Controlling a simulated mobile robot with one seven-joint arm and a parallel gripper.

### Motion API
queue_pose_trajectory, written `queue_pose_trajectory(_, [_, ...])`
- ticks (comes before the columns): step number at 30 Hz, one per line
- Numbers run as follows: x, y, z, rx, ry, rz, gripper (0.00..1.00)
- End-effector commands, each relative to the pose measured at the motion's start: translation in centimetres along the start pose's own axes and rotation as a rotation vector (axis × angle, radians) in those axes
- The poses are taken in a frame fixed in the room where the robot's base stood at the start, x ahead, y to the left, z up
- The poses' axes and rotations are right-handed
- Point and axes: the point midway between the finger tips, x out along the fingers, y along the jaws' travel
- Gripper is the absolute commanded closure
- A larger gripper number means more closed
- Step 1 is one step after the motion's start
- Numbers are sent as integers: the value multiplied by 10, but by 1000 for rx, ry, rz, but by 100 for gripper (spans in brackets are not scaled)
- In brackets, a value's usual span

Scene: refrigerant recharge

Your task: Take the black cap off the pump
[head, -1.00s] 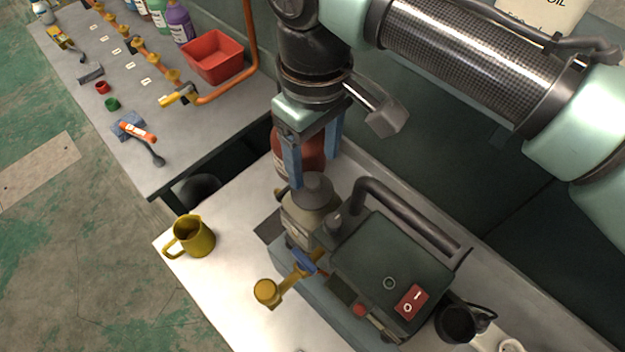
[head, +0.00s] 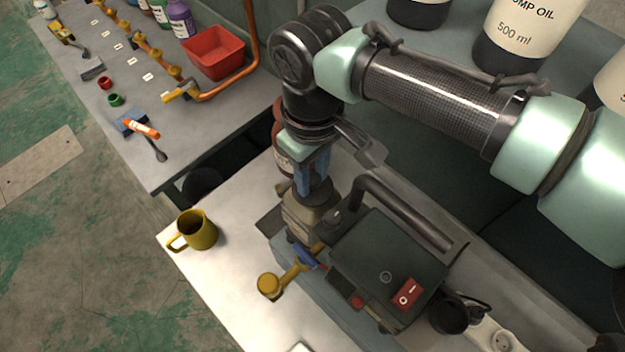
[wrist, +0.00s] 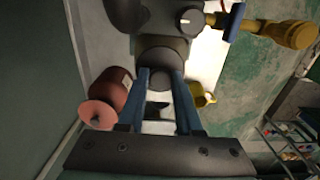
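The pump (head: 385,262) is a dark grey unit with a carrying handle, standing on the light bench. Its black cap (head: 320,190) sits on the tan neck at the pump's left end, partly hidden by my gripper. My gripper (head: 312,188) points down over the cap with its blue fingers. In the wrist view, the cap (wrist: 160,82) shows between the two fingertips (wrist: 161,78), one on each side. It fills most of the gap. I cannot tell whether the fingers press on it.
A yellow mug (head: 197,232) stands left of the pump. A brass fitting with a blue lever (head: 304,257) sticks out of the pump's front. A dark red bottle (wrist: 112,88) stands close to my gripper. A red bin (head: 214,54) is on the other table.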

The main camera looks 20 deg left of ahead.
Motion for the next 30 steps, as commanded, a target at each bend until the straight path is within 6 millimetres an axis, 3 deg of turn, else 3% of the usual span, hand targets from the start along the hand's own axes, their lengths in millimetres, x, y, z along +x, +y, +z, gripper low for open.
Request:
queue_pose_trajectory(1, [0,0,0,0,0,-1,79])
queue_pose_trajectory(5, [0,0,0,0,0,-1,100])
queue_pose_trajectory(19, [-7,0,0,0,0,0,100])
queue_pose_trajectory(23, [-21,0,0,0,2,1,100])
queue_pose_trajectory(30, [-67,1,0,0,2,2,100])
